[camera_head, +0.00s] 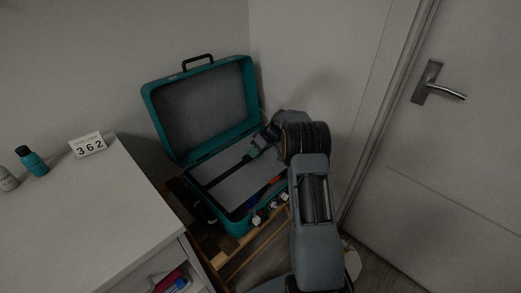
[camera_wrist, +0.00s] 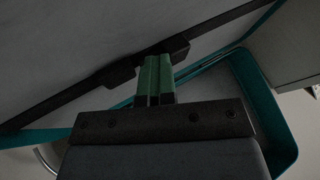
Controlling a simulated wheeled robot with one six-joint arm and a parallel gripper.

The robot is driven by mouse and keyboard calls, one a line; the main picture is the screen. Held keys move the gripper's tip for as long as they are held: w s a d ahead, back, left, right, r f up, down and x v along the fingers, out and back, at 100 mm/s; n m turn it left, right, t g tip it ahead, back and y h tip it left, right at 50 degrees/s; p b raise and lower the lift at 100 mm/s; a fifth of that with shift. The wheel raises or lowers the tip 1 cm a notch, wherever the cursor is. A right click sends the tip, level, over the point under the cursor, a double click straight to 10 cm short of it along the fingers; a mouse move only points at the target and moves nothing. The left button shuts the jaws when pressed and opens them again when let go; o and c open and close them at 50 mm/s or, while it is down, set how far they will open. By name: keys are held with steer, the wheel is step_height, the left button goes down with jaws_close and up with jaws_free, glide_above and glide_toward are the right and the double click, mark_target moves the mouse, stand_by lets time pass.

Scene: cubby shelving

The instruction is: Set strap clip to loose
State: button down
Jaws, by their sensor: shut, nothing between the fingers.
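An open teal suitcase (camera_head: 163,118) has a grey lining and a black strap (camera_head: 226,173) across its inside. The strap also crosses the wrist view (camera_wrist: 60,98) from lower left to upper right. A dark clip (camera_wrist: 176,47) sits on it just beyond the fingertips, with another dark block (camera_wrist: 116,73) on the strap to the left. My gripper (camera_wrist: 158,62) has its green fingers together and empty, with the tips at or against the clip; I cannot tell if they touch. In the head view my gripper (camera_head: 256,149) is over the suitcase, and my arm hides its right side.
The suitcase rests on a wooden rack (camera_head: 240,262). Blue and orange items (camera_head: 262,193) lie at its right. A white cabinet (camera_head: 85,215) with bottles (camera_head: 32,161) and a 362 sign (camera_head: 88,145) stands left. A door with a lever handle (camera_head: 441,88) is right.

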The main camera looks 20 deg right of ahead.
steer(key=d, duration=0.1)
steer(key=w+d, duration=0.1)
steer(key=d, duration=0.2)
steer(key=shift+w+d+r, duration=0.2)
steer(key=shift+w+r, duration=0.05)
steer(key=shift+r, duration=0.15)
steer(key=p+v, duration=0.1)
steer(key=v, duration=0.8)
steer(key=shift+s+a, duration=0.1)
